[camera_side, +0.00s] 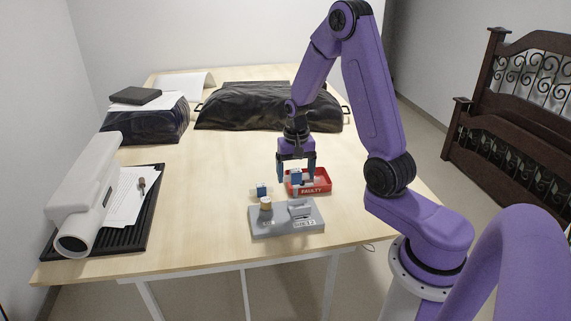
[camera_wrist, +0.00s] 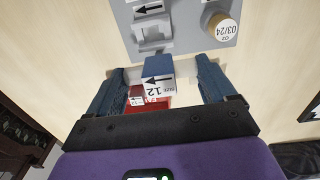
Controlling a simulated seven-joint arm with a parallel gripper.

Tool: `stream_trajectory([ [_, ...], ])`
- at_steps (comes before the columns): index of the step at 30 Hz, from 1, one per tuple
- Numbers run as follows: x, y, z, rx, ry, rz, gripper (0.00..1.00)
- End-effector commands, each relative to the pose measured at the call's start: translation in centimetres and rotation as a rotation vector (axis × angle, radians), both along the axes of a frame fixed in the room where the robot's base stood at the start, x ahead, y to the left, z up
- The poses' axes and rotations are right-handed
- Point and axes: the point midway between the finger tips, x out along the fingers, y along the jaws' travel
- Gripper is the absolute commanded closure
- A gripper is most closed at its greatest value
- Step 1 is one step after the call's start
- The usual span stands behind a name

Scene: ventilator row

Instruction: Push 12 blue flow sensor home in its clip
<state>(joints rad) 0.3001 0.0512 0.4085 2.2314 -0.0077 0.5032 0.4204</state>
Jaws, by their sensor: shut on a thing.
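A blue flow sensor (camera_wrist: 158,68) with a white face marked 12 and a black arrow is between the fingers of my gripper (camera_wrist: 160,75). In the side view my gripper (camera_side: 296,172) is shut on this sensor (camera_side: 296,177), above and behind the grey ventilator block (camera_side: 262,226). The exact finger contact is hard to see. The light grey clip (camera_side: 300,209) is on the block's right part, by a label ending in 12. In the wrist view the clip (camera_wrist: 153,38) is beyond the sensor, apart from it, and looks empty.
A red tray marked FAULTY (camera_side: 313,191) stands behind the block; in the wrist view a small part marked 12 (camera_wrist: 137,100) shows there. Another blue sensor (camera_side: 262,190) is left of the tray. A tan-topped cylinder (camera_side: 266,203) stands on the block.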

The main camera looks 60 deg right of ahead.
Motion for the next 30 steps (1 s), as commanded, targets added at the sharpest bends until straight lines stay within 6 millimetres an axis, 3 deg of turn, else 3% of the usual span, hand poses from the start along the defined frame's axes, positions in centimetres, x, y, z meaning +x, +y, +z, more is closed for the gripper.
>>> stream_trajectory([
  [6, -1.7, 0.4, -0.5, -0.001, 0.001, 0.006, 0.45],
  [21, -1.7, 0.4, -4.4, -0.001, 0.002, 0.007, 0.45],
  [30, -1.7, 0.4, -5.2, -0.001, 0.000, 0.007, 0.45],
])
